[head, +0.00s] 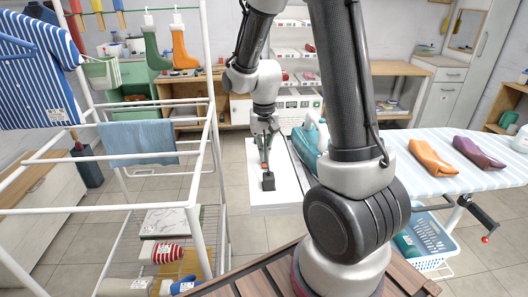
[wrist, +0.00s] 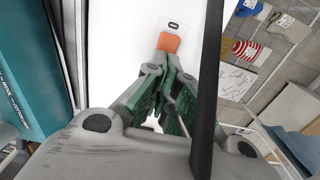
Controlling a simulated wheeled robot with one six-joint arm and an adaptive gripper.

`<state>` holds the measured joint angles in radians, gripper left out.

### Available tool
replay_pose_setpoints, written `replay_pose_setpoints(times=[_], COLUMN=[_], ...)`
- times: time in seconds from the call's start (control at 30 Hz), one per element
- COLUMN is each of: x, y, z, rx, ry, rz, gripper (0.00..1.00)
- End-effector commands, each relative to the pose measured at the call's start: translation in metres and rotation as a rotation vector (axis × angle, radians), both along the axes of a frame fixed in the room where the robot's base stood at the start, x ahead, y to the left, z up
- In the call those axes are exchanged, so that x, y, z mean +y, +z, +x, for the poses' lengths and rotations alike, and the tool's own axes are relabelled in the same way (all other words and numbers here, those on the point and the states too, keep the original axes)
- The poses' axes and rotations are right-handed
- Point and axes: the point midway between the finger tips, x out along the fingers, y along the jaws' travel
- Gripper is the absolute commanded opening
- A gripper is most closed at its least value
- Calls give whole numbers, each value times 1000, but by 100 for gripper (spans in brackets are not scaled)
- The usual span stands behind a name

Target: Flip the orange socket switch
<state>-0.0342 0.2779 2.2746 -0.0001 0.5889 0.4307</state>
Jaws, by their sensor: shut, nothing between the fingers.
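The orange switch (wrist: 170,43) shows in the wrist view as a small orange block on a white surface, just past my fingertips. A small white plate with a dark slot (wrist: 173,25) lies just beyond it.
The white surface (head: 258,200) is narrow. A white drying rack (head: 105,205) stands on the left. A black cord (wrist: 208,80) crosses the wrist view beside the fingers.

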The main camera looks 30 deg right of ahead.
Motion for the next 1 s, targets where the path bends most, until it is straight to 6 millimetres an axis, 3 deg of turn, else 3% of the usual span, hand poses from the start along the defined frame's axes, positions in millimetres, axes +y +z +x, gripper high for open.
replay_pose_setpoints(times=[0.57, 1.0], x=[-1, -1], y=[-6, 10], z=[1, 2], rx=[60, 59], ry=[-1, -1], rz=[23, 22], gripper=[0, 0])
